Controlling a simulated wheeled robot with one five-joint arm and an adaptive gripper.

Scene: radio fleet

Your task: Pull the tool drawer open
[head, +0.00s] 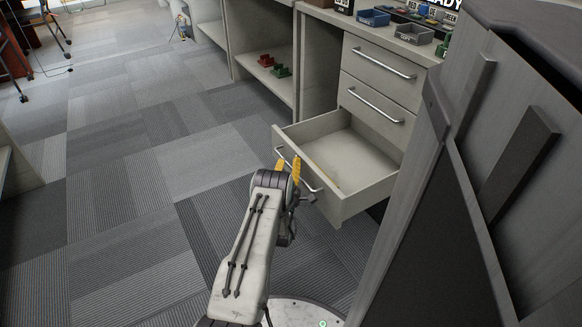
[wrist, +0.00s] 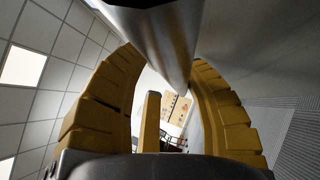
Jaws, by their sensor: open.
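The bottom drawer (head: 345,203) of the grey cabinet stands pulled well out and looks empty inside. It is the only open drawer; I see no label naming it the tool drawer. Its silver bar handle (head: 311,184) runs across its front, partly hidden by my arm. My gripper (head: 288,168) is at this handle, with yellow fingers. In the wrist view my gripper (wrist: 163,68) is open, its ribbed fingers apart. A thick metal bar (wrist: 160,40), apparently the handle, lies at the fingertips. I cannot tell if they touch.
Two shut drawers (head: 382,75) with bar handles sit above it. Blue and grey bins (head: 413,33) stand on the counter. Red and green items (head: 275,66) lie on a shelf at the back. A large grey panel (head: 480,200) fills the right. Carpet at left is clear.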

